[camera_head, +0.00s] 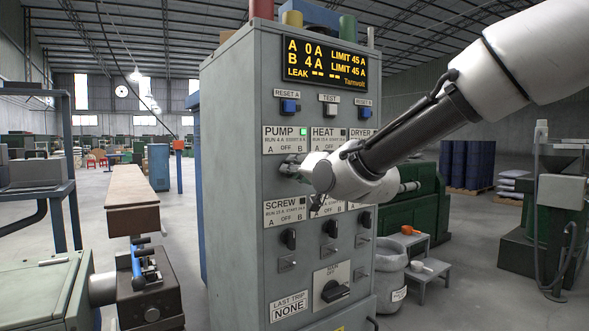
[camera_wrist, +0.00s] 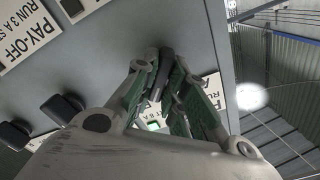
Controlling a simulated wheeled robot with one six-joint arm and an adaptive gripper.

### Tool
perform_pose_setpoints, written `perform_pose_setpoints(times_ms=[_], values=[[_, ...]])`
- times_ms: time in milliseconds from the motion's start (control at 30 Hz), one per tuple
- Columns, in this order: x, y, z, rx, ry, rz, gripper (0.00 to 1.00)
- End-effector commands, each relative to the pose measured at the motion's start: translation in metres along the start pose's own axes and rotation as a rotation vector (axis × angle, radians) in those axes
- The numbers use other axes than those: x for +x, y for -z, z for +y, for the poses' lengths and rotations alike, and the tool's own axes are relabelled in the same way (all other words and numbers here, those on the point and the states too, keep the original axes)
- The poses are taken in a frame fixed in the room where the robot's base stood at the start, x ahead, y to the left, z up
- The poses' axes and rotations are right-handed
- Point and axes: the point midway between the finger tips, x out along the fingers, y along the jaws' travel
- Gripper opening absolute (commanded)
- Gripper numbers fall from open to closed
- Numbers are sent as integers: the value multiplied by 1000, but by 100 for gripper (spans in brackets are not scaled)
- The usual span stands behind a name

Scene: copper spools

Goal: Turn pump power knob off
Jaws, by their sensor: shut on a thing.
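The grey control cabinet (camera_head: 232,180) stands in front of me. Its PUMP label (camera_head: 286,140) has a lit green lamp (camera_head: 304,132). My gripper (camera_head: 290,170) is just below that label, at the pump knob's place, and hides the knob in the head view. In the wrist view my gripper (camera_wrist: 160,88) has its fingers closed around a dark knob (camera_wrist: 166,62) on the panel. The knob's exact angle is hard to tell. The yellow display (camera_head: 325,64) reads A 0 A and B 4 A.
A SCREW knob (camera_head: 288,240) and other dark knobs sit lower on the panel. A larger dark knob (camera_head: 335,291) is near the bottom. Reset and test buttons (camera_head: 330,108) are above the labels. A grey bin (camera_head: 388,280) stands right of the cabinet.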

Motion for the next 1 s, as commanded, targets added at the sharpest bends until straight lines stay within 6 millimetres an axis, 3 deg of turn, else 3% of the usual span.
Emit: perform_pose_setpoints(times_ms=[600, 1000], values=[[0, -1, -1, -478, -1, -1, 0], [0, -1, -1, -676, -1, -2, 0]])
